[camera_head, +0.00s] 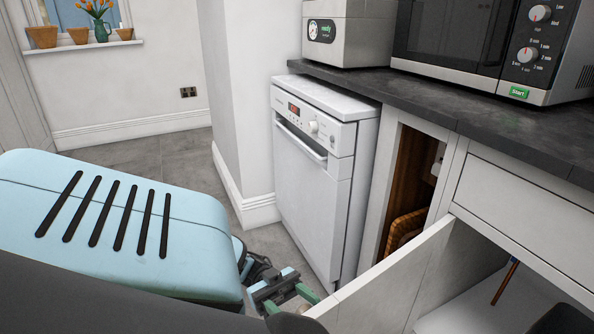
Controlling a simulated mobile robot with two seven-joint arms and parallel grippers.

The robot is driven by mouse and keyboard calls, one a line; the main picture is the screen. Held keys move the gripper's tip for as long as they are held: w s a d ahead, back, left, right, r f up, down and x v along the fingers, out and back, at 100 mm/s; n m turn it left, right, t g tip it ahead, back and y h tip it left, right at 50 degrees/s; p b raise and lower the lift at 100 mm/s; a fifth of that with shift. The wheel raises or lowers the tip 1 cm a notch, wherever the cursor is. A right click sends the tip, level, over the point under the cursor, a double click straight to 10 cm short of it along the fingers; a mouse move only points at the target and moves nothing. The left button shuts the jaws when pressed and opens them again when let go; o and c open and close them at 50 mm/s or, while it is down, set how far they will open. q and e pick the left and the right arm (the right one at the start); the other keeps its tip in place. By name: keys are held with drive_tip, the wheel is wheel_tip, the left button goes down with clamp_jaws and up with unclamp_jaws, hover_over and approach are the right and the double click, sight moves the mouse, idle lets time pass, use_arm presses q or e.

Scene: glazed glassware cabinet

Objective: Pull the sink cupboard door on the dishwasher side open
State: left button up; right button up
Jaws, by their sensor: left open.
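The white sink cupboard door (385,289) on the dishwasher side stands open. It swings out from the post beside the narrow open niche, and its free edge reaches toward the bottom centre. The cupboard's pale interior (478,308) shows to its right. My left gripper (306,297), with green fingers, is open and empty close to the door's free edge, on its dishwasher side. I cannot tell whether a finger touches the door. The lower door is cut off by the frame. My right gripper is not in view.
The white dishwasher (312,190) stands shut left of the niche (410,185), which holds a wooden board. A drawer front (520,205) sits above the open cupboard. A brown stick (505,280) leans inside. Grey floor (150,150) lies clear at the left.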

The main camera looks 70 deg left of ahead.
use_arm(q)
drive_tip(key=b+v, duration=0.1)
drive_tip(key=v, duration=0.6)
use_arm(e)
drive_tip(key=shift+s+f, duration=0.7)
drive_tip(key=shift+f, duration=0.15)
use_arm(q)
drive_tip(key=shift+a+f, duration=0.1)
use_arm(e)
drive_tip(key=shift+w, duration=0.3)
